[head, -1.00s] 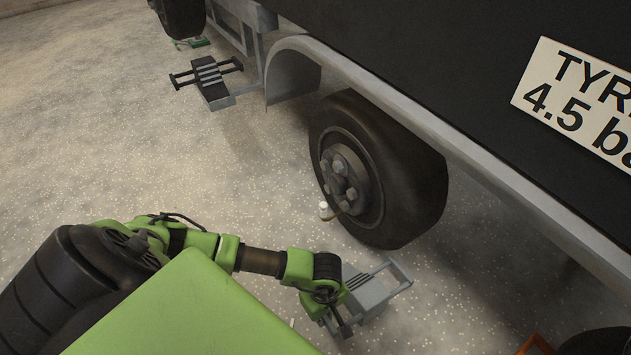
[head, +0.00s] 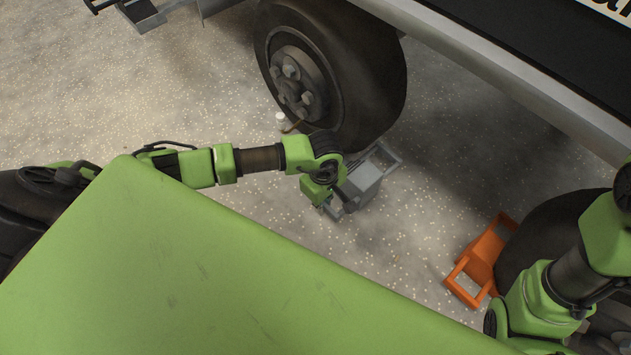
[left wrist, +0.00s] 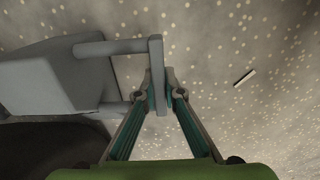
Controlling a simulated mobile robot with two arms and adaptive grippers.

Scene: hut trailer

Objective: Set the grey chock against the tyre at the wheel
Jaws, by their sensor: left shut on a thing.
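The grey chock (head: 366,182) is on or just above the floor at the near lower side of the tyre (head: 372,75). Its dark-ridged face is towards the tyre, very close; I cannot tell whether they touch. My left gripper (head: 328,204) is on the chock's near side. In the left wrist view the left gripper (left wrist: 163,82) is shut on the crossbar of the grey chock's handle (left wrist: 156,60). The chock body (left wrist: 38,80) fills the left there, with the dark tyre (left wrist: 45,148) below it. My right arm shows at lower right; its fingers are not visible.
An orange chock (head: 487,258) lies by another dark tyre (head: 545,235) at right. The trailer's grey frame rail (head: 520,82) runs above the wheels. A grey step (head: 141,13) is at top left.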

